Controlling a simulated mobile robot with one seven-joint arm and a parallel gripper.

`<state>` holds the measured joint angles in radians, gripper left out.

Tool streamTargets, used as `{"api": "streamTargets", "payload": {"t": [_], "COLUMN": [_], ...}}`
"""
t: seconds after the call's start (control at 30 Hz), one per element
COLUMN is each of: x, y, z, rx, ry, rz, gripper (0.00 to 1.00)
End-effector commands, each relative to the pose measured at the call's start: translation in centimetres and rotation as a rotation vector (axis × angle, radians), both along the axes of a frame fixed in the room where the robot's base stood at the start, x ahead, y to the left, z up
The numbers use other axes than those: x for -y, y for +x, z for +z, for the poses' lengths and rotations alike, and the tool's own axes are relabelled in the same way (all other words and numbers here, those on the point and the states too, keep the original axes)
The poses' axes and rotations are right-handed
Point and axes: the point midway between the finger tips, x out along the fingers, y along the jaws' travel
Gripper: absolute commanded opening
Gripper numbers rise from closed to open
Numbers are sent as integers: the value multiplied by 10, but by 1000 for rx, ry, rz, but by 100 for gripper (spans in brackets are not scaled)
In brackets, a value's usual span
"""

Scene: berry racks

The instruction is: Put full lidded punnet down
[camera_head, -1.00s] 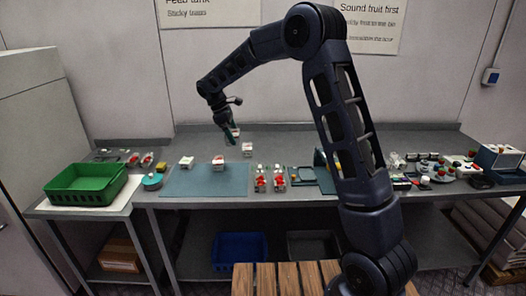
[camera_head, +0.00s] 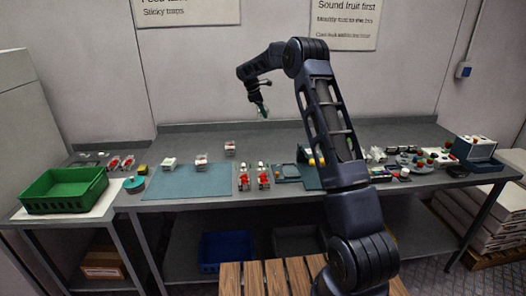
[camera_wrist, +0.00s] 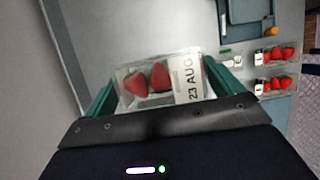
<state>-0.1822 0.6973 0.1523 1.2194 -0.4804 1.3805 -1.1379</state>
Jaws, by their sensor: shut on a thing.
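In the wrist view, my gripper (camera_wrist: 160,92) is shut with its green fingers on either side of a clear lidded punnet (camera_wrist: 157,78). Strawberries show through the lid, beside a white label reading "23 AUG". In the head view, my gripper (camera_head: 263,110) hangs above the back of the grey bench (camera_head: 300,138), against the wall. The punnet in it cannot be made out there. Two clear punnets of strawberries (camera_head: 244,178) stand side by side near the bench's front; they also show at the right of the wrist view (camera_wrist: 278,82).
A green crate (camera_head: 65,203) stands at far left. The back strip of bench looks clear.

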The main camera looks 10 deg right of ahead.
Motion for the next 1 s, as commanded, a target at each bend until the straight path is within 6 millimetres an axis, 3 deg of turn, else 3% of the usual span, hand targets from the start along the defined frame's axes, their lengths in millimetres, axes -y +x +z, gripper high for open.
{"api": "streamTargets", "payload": {"t": [0.17, 0.7, 1.0], "x": [2, 2, 2], "y": [1, 1, 1], "z": [-26, -138, -160], "rx": [-2, -1, -1], "ry": [-1, -1, -1], "rz": [0, 1, 0], "gripper": [67, 67, 67]}}
